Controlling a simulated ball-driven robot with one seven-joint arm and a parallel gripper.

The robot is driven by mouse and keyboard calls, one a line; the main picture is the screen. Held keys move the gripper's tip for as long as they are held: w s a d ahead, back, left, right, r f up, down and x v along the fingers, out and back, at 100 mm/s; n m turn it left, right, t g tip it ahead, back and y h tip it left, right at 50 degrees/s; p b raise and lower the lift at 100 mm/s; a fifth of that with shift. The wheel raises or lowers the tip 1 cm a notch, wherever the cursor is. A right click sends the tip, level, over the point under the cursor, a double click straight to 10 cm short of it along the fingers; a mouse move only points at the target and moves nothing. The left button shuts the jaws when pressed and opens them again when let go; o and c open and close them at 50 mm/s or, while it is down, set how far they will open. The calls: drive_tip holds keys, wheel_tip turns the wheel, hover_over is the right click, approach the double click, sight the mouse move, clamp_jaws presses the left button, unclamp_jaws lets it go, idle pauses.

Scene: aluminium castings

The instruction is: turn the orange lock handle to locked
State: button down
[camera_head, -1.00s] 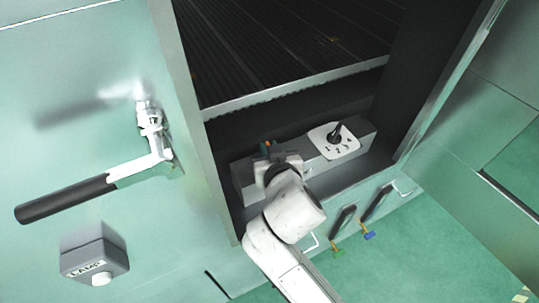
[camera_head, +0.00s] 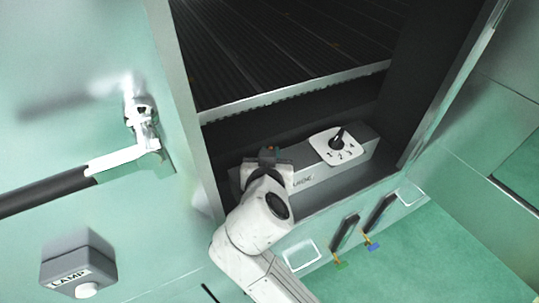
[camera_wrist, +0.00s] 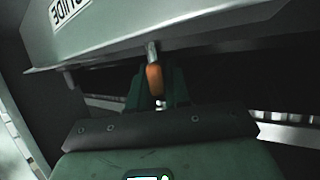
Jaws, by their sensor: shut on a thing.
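The orange lock handle (camera_wrist: 154,80) hangs from a short metal stem under the grey box in the wrist view. My gripper (camera_wrist: 157,92) is shut on it, with a dark finger on each side of the orange part. In the head view my gripper (camera_head: 268,156) is at the left end of the grey box (camera_head: 312,177), inside the cabinet opening. The handle is mostly hidden there by my wrist.
A black selector knob (camera_head: 337,143) on a white numbered plate stands on the box to the right. A large lever (camera_head: 120,160) and a lamp box (camera_head: 80,264) are at left. Two dark handles (camera_head: 345,232) with coloured tags are on the front. A dark ribbed shelf (camera_head: 290,50) lies above.

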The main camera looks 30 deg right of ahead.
drive_tip(key=c, duration=1.2)
unclamp_jaws()
drive_tip(key=shift+o, duration=0.2)
drive_tip(key=v, duration=1)
drive_tip(key=shift+s+a+r+b, duration=0.2)
drive_tip(key=shift+s+a+b, duration=0.05)
drive_tip(key=shift+s+b, duration=0.1)
